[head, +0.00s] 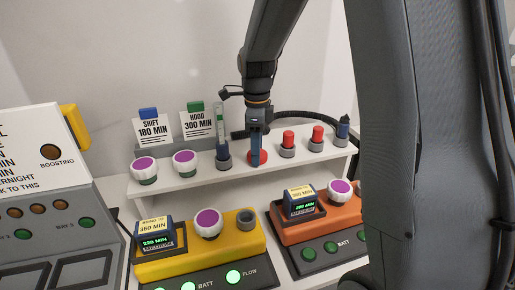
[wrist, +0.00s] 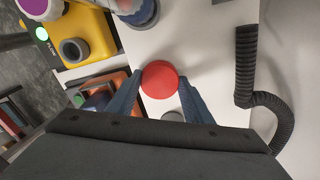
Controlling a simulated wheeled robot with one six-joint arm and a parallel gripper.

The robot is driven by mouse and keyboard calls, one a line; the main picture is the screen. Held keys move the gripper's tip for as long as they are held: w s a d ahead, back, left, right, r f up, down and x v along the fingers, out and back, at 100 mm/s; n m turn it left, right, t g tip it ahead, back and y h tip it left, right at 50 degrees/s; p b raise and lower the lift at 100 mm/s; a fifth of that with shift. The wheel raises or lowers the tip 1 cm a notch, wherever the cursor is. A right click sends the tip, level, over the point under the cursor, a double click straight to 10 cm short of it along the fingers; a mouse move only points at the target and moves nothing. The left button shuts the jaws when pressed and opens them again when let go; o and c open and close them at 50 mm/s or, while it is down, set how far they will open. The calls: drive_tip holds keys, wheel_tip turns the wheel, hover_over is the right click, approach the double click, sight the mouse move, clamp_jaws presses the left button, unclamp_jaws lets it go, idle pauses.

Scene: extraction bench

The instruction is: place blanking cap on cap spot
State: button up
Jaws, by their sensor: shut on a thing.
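The red round blanking cap (wrist: 160,78) is between my fingertips in the wrist view, with a finger on each side. In the head view, my gripper (head: 256,150) points straight down over the white shelf, and red (head: 257,158) shows around and below its tips. My gripper is shut on the cap. I cannot tell whether the cap touches the shelf. No separate cap spot can be made out; my gripper and the cap may hide it.
A tall vial (head: 221,130) stands close left of my gripper. Red-topped pieces (head: 288,137) in grey holders stand close right. Yellow (head: 195,258) and orange (head: 325,225) stations are in front. A black corrugated hose (wrist: 246,70) lies behind.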

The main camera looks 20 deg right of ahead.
drive_tip(key=shift+f, duration=0.1)
drive_tip(key=o, duration=1.1)
drive_tip(key=shift+o, duration=0.2)
wheel_tip(320, 180, up, 12)
drive_tip(key=b, duration=0.2)
drive_tip(key=shift+b, duration=0.3)
